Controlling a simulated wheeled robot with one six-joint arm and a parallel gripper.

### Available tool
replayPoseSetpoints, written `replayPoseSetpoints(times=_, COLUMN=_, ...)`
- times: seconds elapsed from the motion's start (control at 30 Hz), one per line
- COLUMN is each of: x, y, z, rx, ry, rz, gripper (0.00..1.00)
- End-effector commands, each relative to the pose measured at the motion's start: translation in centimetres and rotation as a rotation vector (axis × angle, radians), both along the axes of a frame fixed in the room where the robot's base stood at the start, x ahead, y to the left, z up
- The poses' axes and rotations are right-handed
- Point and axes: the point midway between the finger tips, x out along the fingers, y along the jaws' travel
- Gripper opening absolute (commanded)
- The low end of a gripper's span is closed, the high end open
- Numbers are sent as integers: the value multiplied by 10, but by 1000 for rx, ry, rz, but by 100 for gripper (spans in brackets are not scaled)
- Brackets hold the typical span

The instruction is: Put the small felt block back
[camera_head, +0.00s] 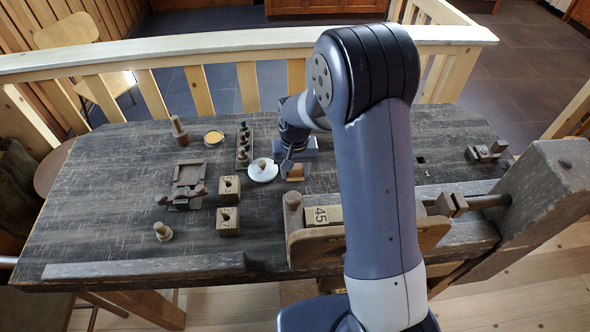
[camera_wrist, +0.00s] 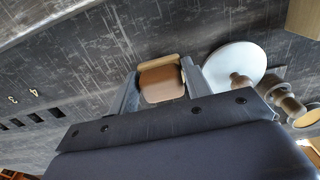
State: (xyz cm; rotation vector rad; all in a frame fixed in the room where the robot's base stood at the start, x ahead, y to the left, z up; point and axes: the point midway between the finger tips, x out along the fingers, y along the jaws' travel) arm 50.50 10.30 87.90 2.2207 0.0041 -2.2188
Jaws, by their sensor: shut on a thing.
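A small block (camera_wrist: 162,84), brown with a tan strip along one edge, sits between the two fingers of my gripper (camera_wrist: 158,80) in the wrist view; I take it for the felt block. In the head view the block (camera_head: 295,174) shows orange-brown below my gripper (camera_head: 291,166), just right of a white disc (camera_head: 262,175). My gripper is shut on it. Whether the block touches the tabletop I cannot tell. Its underside is hidden.
A dark spool rack (camera_head: 244,164) and a yellow dish (camera_head: 213,137) stand left of the disc. Two numbered blocks (camera_head: 229,190) (camera_head: 228,222) and a brown tray (camera_head: 188,174) lie farther left. A block marked 45 (camera_head: 323,215) is in front.

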Motion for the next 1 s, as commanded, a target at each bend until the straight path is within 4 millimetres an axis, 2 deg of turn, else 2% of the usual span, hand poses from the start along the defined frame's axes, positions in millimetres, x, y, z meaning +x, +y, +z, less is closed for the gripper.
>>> replayPoseSetpoints(times=0.1, x=0, y=0, z=-8, rx=0, ry=1, rz=0, gripper=25)
replayPoseSetpoints(times=0.43, x=0, y=0, z=-12, rx=0, ry=-1, rz=0, gripper=25)
replayPoseSetpoints(times=0.47, x=0, y=0, z=-11, rx=0, ry=-1, rz=0, gripper=48)
replayPoseSetpoints(times=0.7, x=0, y=0, z=-10, rx=0, ry=-1, rz=0, gripper=68)
replayPoseSetpoints(times=1.0, x=0, y=0, z=-7, rx=0, ry=-1, rz=0, gripper=68)
